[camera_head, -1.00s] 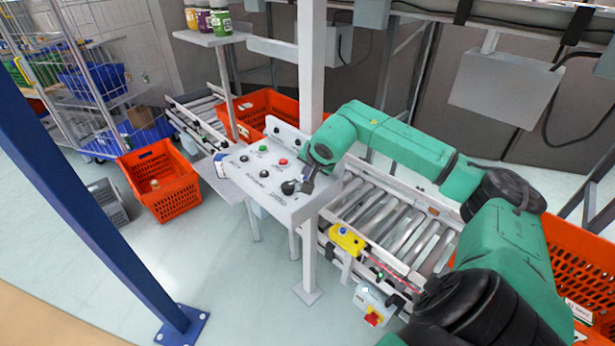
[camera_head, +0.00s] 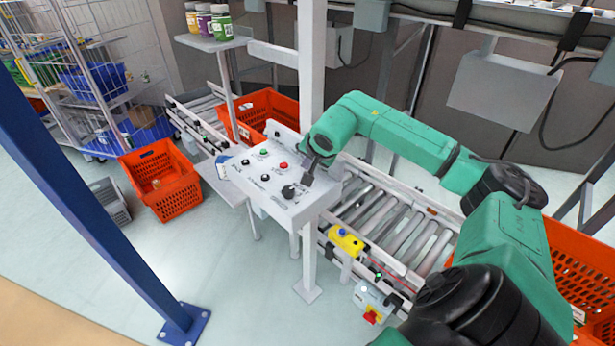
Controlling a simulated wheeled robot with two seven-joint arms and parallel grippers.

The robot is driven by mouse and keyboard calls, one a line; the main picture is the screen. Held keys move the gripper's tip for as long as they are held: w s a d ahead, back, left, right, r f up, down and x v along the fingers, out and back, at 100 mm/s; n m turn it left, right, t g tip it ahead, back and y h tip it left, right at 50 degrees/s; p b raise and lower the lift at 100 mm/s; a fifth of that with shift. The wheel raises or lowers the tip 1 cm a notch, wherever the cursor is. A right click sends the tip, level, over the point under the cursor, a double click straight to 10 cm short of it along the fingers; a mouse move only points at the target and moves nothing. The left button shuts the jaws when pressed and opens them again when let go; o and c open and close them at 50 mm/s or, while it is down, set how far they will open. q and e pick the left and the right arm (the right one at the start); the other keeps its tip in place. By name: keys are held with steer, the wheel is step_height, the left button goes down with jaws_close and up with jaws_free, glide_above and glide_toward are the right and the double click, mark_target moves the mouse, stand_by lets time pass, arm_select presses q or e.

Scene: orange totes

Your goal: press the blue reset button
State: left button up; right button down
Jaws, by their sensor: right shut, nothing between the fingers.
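A white control panel (camera_head: 240,171) has a green button (camera_head: 264,152), a red button (camera_head: 283,165) and several black knobs, including a larger dark knob (camera_head: 288,191) near its front right corner. I cannot make out a blue button on the panel's top. A small blue cap (camera_head: 342,231) shows on a yellow box (camera_head: 348,242) at the conveyor's near side, below and right of the panel. My right gripper (camera_head: 306,182) is shut and empty, pointing down over the panel's right part, beside the dark knob; whether it touches is unclear. My left gripper is out of view.
A grey post (camera_head: 311,60) rises behind the panel, close to my right wrist. A roller conveyor (camera_head: 385,212) runs right of the panel. An orange tote (camera_head: 172,198) stands on the floor at left. A blue post (camera_head: 95,215) crosses the left foreground.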

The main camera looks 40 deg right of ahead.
steer(key=shift+r+p, duration=0.9)
steer(key=shift+r, duration=0.65)
steer(key=shift+f, duration=0.1)
